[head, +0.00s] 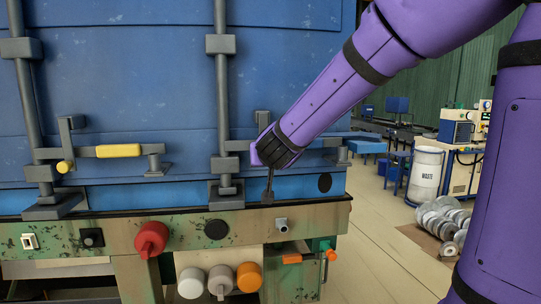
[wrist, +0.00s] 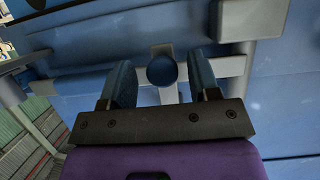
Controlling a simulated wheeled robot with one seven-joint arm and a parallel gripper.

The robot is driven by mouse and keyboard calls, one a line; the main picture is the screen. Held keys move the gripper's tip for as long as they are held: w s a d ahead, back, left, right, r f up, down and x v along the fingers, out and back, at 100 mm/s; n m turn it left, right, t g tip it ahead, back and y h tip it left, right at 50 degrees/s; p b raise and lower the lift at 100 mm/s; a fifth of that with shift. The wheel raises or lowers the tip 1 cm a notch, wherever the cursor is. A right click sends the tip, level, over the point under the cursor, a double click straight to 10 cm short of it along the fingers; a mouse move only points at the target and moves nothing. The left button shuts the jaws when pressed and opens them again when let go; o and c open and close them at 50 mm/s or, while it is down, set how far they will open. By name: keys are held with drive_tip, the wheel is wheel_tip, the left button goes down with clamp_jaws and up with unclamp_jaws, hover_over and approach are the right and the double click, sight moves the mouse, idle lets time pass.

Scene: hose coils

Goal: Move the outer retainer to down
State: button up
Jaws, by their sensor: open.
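My gripper (head: 256,153) is at the right-hand latch of the blue container door, its fingers mostly hidden from the head camera. In the wrist view my gripper (wrist: 163,80) is open, with one dark blue finger on each side of a round blue knob (wrist: 162,70). The knob sits on a short grey plate that crosses a grey handle bar (wrist: 225,68); I take this plate as the outer retainer (wrist: 168,95). Its grey top (head: 262,118) shows just above my gripper in the head view. The knob appears between the fingers without clear contact.
Another latch to the left has a yellow-gripped handle (head: 118,151) and a retainer with a yellow knob (head: 65,167). Grey vertical rods (head: 222,90) stand off the door. Below, a worn green beam (head: 180,230) carries red, white and orange fittings. Open floor lies to the right.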

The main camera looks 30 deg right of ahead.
drive_tip(key=v, duration=0.8)
idle(0.7)
drive_tip(key=s+a+r+n+y, duration=0.1)
drive_tip(key=s+a+n+y, duration=0.2)
drive_tip(key=s+a+y, duration=0.2)
drive_tip(key=s+d+f+g, duration=0.2)
drive_tip(key=s+f+g, duration=0.1)
drive_tip(key=s, duration=0.6)
drive_tip(key=s+d+f+g, duration=0.3)
drive_tip(key=s+g, duration=0.1)
drive_tip(key=s, duration=0.5)
drive_tip(key=shift+f+g+h, duration=0.2)
drive_tip(key=shift+g+h, duration=0.1)
drive_tip(key=shift+h, duration=0.1)
idle(0.5)
